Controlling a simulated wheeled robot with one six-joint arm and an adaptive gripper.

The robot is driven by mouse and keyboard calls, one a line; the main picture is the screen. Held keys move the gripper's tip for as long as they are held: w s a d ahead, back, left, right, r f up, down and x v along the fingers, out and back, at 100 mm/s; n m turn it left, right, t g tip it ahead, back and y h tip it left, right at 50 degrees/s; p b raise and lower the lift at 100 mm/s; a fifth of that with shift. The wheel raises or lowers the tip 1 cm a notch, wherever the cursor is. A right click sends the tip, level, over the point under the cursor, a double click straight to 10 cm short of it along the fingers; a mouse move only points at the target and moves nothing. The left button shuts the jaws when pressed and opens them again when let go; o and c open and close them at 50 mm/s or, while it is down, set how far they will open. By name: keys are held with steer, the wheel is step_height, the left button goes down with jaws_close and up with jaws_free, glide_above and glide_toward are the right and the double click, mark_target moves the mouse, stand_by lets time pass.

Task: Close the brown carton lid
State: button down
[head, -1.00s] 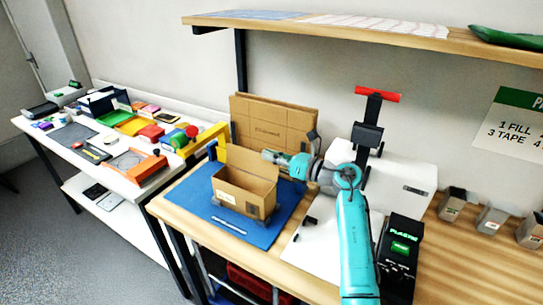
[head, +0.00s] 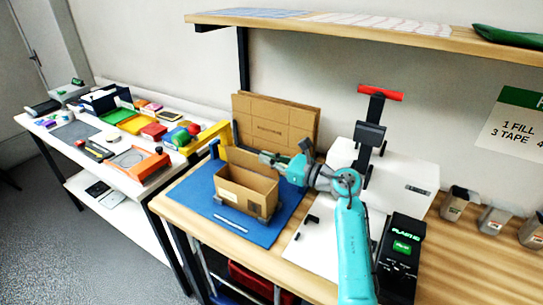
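The brown carton (head: 238,198) stands on a blue mat (head: 203,206) on the wooden bench. Its top is open and the inside shows. Brown board rises at its back edge, partly covered by my gripper. My gripper (head: 267,158) is at the back right corner of the carton, near the top edge. The fingers are small and dark in this view, so their opening and any contact with the lid cannot be told.
Flat brown cardboard (head: 275,123) leans behind the carton. A yellow bracket (head: 205,138) stands at its left. A black device with a green screen (head: 402,246) stands to the right. A wooden shelf (head: 330,27) hangs above.

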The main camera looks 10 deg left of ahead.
steer(key=n, duration=0.1)
steer(key=s+n, duration=0.1)
steer(key=s+a+n, duration=0.1)
steer(key=shift+s+f+n, duration=0.25)
steer(key=shift+f+n, duration=0.05)
steer(key=shift+f, duration=0.1)
steer(key=shift+s+a+f+n, duration=0.15)
steer(key=shift+s+f+n, duration=0.35)
steer(key=shift+n, duration=0.2)
steer(key=shift+s+a+f+n, duration=0.15)
steer(key=shift+s+f+n, duration=0.2)
steer(key=shift+s+n, duration=0.3)
steer(key=shift+f, duration=0.15)
steer(key=c, duration=1.4)
jaws_free()
steer(key=shift+o, duration=0.2)
